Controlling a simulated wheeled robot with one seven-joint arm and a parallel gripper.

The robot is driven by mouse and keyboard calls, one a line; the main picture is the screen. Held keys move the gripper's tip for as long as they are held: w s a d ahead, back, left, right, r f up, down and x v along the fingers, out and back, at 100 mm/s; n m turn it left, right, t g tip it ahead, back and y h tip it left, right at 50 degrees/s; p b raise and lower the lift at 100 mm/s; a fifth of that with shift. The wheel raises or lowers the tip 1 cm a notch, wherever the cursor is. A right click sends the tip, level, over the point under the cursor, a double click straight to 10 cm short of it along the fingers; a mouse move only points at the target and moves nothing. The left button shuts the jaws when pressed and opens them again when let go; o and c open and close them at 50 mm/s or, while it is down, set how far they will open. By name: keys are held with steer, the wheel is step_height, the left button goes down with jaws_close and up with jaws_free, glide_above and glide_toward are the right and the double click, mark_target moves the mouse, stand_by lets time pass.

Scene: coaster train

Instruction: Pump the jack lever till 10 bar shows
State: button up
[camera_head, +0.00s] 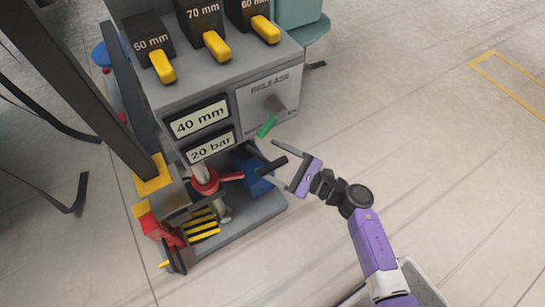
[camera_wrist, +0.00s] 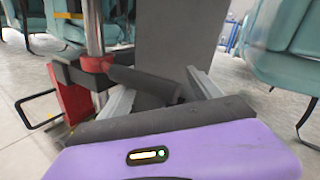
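The jack (camera_head: 205,225) has a post with a red collar (camera_head: 204,180) and a red lever arm (camera_head: 232,176) pointing right. In the wrist view, the lever's dark grip (camera_wrist: 145,83) runs from the red collar (camera_wrist: 97,64) into the space between my fingers. My gripper (camera_head: 270,162) is beside the lever end; its fingers look apart, also in the wrist view (camera_wrist: 160,90). I cannot tell whether either finger touches the grip. The pressure display (camera_head: 210,145) reads 20 bar. The display above it (camera_head: 200,119) reads 40 mm.
Yellow-handled blocks (camera_head: 216,45) marked 50, 70 and 60 mm stand on top. A blue block (camera_head: 257,176) is behind my gripper.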

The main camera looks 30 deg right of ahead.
steer(key=p+v, duration=0.1)
steer(key=v, duration=0.6)
steer(key=shift+s+d+p, duration=0.15)
steer(key=shift+s+p, duration=0.15)
steer(key=shift+p, duration=0.1)
steer(key=shift+f, duration=0.1)
